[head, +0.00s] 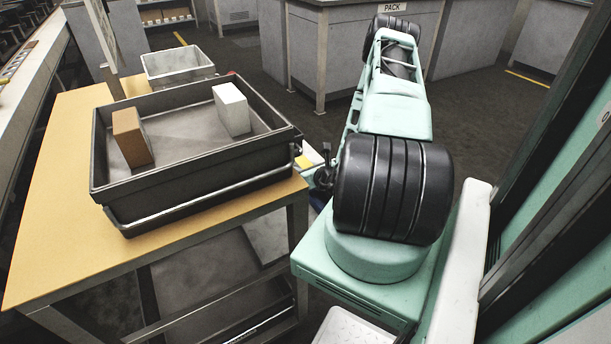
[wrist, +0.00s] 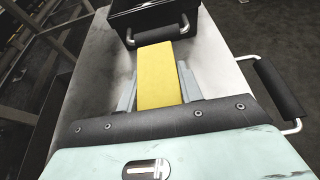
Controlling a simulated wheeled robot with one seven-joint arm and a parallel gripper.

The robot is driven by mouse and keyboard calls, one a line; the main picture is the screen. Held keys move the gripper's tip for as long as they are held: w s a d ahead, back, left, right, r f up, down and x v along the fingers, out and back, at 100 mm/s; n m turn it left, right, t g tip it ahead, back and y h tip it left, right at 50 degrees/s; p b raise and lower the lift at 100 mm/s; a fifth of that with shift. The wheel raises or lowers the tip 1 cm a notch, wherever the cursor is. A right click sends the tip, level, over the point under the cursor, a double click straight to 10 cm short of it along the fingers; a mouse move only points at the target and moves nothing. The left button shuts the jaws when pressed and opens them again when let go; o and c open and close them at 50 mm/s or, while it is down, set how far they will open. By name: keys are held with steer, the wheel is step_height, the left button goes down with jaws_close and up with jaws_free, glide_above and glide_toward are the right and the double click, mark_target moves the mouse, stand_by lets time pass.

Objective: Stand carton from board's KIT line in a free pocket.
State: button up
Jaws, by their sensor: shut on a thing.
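My gripper (wrist: 158,82) is shut on a yellow carton (wrist: 158,70), with one grey finger on each side of it. The carton points away from the palm, toward a black container (wrist: 146,14) with a metal handle. In the head view my arm hides most of the gripper. A small yellow patch (head: 303,162) shows beside the wrist there. A board (head: 101,30) stands on a post at the upper left, seen at a slant, and its writing cannot be read. I cannot make out any pockets.
A dark grey tray (head: 195,186) on the yellow-topped table (head: 50,220) holds a brown carton (head: 130,138) and a white carton (head: 231,109). A smaller pale bin (head: 178,66) stands behind it. The wrist view shows a pale surface (wrist: 215,70) with a black-gripped side handle (wrist: 279,88).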

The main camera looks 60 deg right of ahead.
steer(key=shift+f, duration=1.05)
steer(key=shift+f, duration=0.2)
steer(key=o, duration=1)
steer(key=shift+r, duration=0.15)
steer(key=shift+s+a+r, duration=0.1)
steer(key=shift+s+r, duration=0.05)
steer(key=shift+s, duration=0.1)
steer(key=v, duration=1.1)
steer(key=shift+s+a+r+p, duration=0.1)
steer(key=shift+s+p, duration=0.05)
steer(key=shift+p, duration=0.25)
